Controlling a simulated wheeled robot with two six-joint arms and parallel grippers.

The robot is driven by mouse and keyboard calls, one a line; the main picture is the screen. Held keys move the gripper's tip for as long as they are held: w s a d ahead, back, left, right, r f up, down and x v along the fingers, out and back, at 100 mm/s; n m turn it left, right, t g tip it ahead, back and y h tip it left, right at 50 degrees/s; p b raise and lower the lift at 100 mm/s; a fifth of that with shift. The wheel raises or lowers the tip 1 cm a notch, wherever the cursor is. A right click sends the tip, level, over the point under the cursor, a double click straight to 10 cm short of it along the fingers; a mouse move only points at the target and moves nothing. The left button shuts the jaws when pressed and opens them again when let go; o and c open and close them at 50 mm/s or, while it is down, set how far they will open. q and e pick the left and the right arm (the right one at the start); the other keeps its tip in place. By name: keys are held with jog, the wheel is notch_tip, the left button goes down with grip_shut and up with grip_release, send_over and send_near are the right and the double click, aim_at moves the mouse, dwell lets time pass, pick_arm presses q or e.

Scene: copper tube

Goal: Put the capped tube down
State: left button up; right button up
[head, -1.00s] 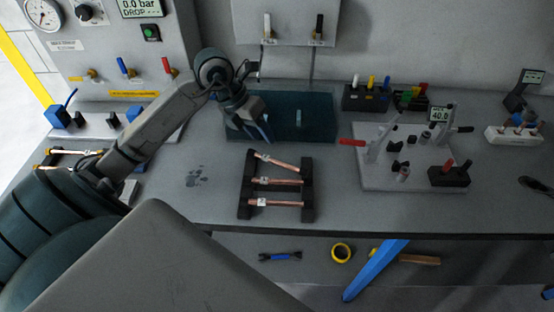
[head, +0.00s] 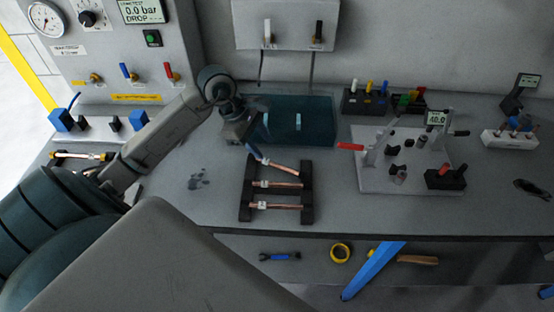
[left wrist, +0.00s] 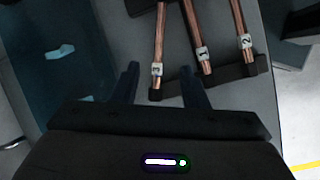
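Three copper tubes lie across a black rack in the head view. The top tube (head: 284,167) slants; the middle tube (head: 280,184) and bottom tube (head: 282,206) lie nearly level. In the left wrist view they carry labels: tube 3 (left wrist: 159,40), tube 1 (left wrist: 199,38) and tube 2 (left wrist: 239,22). My left gripper (head: 256,156) is at the left end of the top tube. In the left wrist view its fingers (left wrist: 160,85) stand apart, on either side of tube 3's labelled end, with gaps. I cannot tell which tube is capped. My right gripper is not in view.
The black rack (head: 246,200) stands near the bench's front edge. A teal tray (head: 310,120) lies behind it. A grey fixture plate (head: 375,176) with clamps stands to the right. Another tube (head: 80,156) lies at the left. Bare bench shows left of the rack.

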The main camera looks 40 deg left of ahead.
aim_at(275, 164)
pick_arm(q)
jog(key=p+x, duration=0.1)
jog(key=x, duration=0.3)
jog(key=shift+p, duration=0.4)
jog(key=x, duration=0.1)
jog(key=p+x, duration=0.2)
jog(key=shift+w+a+f, duration=0.1)
jog(key=shift+a+f, duration=0.15)
jog(key=shift+w+d+f+p, duration=0.2)
jog(key=shift+f+p, duration=0.1)
jog(key=shift+f, duration=0.35)
grip_shut()
